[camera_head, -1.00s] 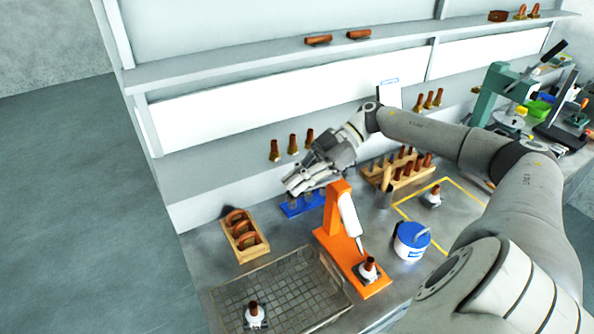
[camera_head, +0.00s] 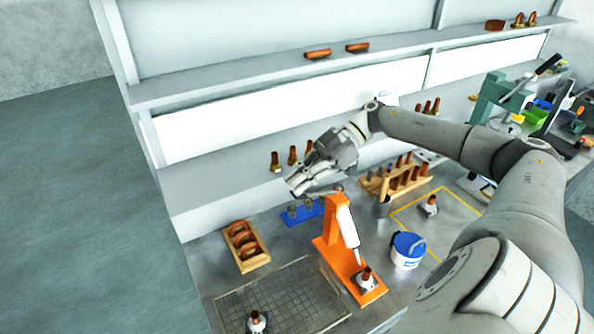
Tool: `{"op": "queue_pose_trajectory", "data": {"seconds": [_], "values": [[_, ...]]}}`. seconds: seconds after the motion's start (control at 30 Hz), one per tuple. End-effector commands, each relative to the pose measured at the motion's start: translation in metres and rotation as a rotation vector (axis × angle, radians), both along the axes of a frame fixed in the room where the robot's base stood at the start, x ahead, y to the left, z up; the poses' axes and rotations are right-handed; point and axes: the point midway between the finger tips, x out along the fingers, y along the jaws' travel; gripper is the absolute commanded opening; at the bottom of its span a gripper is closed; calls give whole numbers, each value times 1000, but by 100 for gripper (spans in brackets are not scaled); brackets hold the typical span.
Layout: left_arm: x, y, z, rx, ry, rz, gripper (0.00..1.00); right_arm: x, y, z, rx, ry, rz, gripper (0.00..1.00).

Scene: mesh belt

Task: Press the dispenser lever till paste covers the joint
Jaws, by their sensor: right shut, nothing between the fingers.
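The orange dispenser stand (camera_head: 333,228) is upright on the bench and carries a white tube (camera_head: 347,228) that points down. A copper joint with a pale base (camera_head: 366,280) sits on the stand's orange foot, below the tube. Whether paste covers it is too small to tell. A small grey bar at the stand's top (camera_head: 337,188) may be the lever, partly hidden by my gripper. My right gripper (camera_head: 292,190) is shut and empty, up and left of the stand's top. I cannot tell whether it touches the lever. My left gripper is out of view.
A mesh belt (camera_head: 290,292) with another copper fitting (camera_head: 257,322) lies at the front left. A wooden box (camera_head: 246,246) holds copper parts. A blue holder (camera_head: 303,214), a wooden rack (camera_head: 396,184) and a blue-lidded tub (camera_head: 407,250) stand near the dispenser.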

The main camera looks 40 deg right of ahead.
Motion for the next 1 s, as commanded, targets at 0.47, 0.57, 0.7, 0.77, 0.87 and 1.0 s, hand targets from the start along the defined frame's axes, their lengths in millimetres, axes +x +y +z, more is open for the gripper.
{"op": "queue_pose_trajectory", "data": {"seconds": [0.47, 0.57, 0.7, 0.77, 0.87, 1.0], "values": [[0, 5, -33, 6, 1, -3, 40, -15, -65, 53, 1, -4, -3, 0], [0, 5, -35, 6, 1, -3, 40, -17, -73, 60, 0, -3, -2, 0], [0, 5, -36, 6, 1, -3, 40, -19, -78, 65, 0, 0, -1, 0], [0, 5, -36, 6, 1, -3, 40, -19, -79, 66, 0, 0, 0, 0], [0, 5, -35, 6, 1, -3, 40, -19, -79, 66, 0, 0, 0, 0], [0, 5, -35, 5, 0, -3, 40, -19, -79, 66, 0, 1, 0, 0]]}}
